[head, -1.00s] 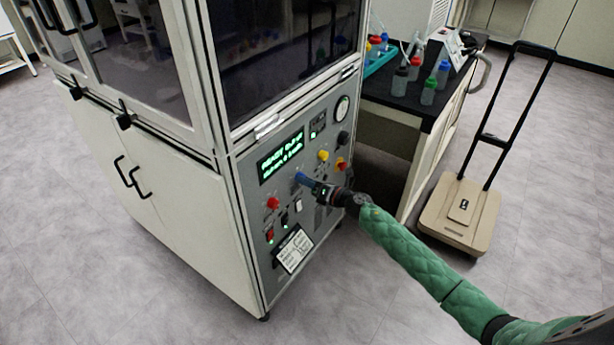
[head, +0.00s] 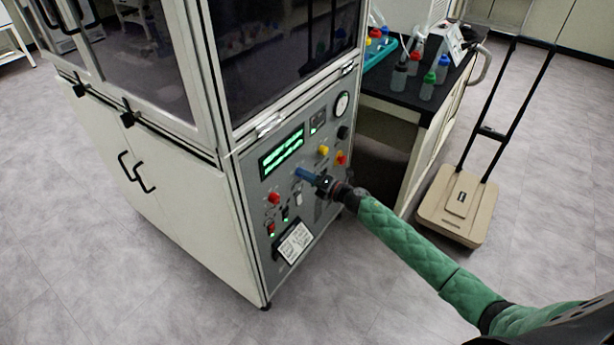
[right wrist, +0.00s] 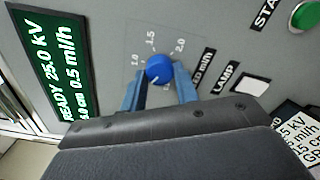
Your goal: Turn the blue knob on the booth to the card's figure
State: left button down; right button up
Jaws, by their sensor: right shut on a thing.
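The blue knob (right wrist: 158,68) is on the grey panel of the booth (head: 228,205), inside a printed scale with 1.0, 1.5 and 2.0 visible. My right gripper (right wrist: 158,82) is shut on the knob, its blue fingers on either side of it in the right wrist view. A small white mark shows low on the knob. The card (head: 294,243) is low on the panel; its figure is too small to read. It shows partly in the right wrist view (right wrist: 297,135). My left gripper is not in view.
The green-lit display (right wrist: 52,60) reads READY 25.0 kV and 0.5 ml/h. A red knob (head: 274,198), a yellow knob (head: 323,150) and switches are nearby. A bench with bottles (head: 427,87) and a beige trolley (head: 455,205) stand to the right.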

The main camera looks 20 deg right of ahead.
jog(key=shift+d, duration=0.1)
jog(key=o, duration=1)
jog(key=shift+c, duration=0.2)
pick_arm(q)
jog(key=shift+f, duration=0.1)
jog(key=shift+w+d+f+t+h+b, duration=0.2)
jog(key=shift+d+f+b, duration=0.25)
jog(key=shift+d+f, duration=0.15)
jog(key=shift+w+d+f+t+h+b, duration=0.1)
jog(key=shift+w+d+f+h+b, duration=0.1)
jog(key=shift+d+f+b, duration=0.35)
pick_arm(e)
jog(key=v, duration=0.7)
jog(key=shift+s+d, duration=0.25)
jog(key=shift+s, duration=0.05)
